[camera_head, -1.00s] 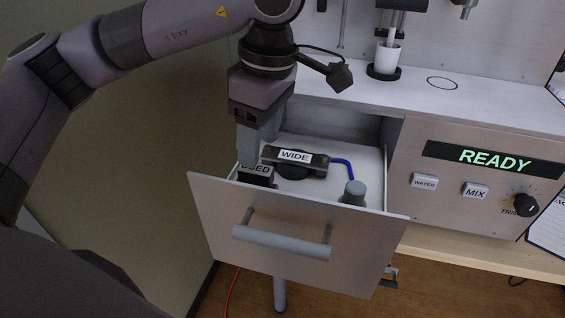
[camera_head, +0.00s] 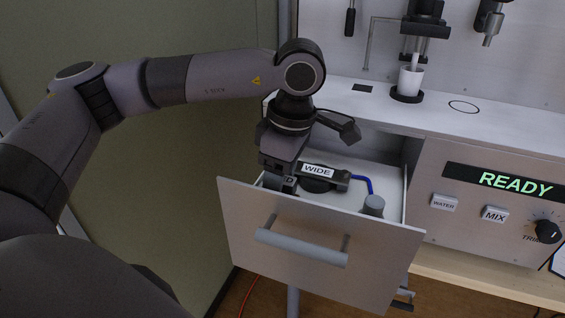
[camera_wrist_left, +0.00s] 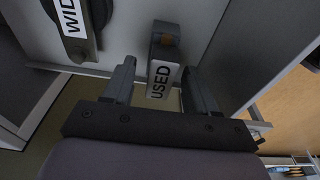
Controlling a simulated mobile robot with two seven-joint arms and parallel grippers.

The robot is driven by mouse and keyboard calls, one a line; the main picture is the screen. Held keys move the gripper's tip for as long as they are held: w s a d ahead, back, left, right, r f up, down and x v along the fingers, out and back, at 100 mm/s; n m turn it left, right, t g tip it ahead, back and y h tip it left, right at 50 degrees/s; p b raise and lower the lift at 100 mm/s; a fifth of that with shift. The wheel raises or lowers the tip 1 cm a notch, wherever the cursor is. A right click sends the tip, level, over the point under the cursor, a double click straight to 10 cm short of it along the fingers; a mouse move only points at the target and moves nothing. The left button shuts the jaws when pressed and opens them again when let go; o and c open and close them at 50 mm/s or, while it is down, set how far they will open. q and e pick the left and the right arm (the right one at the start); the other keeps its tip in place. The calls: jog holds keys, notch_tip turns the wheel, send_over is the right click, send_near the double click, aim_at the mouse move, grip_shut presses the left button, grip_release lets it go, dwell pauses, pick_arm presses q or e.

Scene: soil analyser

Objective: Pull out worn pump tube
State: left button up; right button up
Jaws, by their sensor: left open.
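My left gripper (camera_head: 280,180) is down at the drawer's left side, open. In the left wrist view its fingers (camera_wrist_left: 160,85) stand on either side of the USED holder, with gaps. My right gripper is not in view.
The drawer front with its bar handle (camera_head: 300,248) and the side walls stand close around my left gripper. The counter (camera_head: 430,112) above holds a white cup (camera_head: 410,80). A panel at right reads READY (camera_head: 515,184).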

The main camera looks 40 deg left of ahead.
pick_arm(q)
jog(key=shift+f, duration=0.1)
grip_shut()
dwell(0.3)
jog(key=shift+r+p, duration=0.3)
jog(key=shift+r, duration=0.35)
jog(key=shift+r, duration=0.1)
jog(key=shift+r+p, duration=1.85)
jog(key=shift+r, duration=0.85)
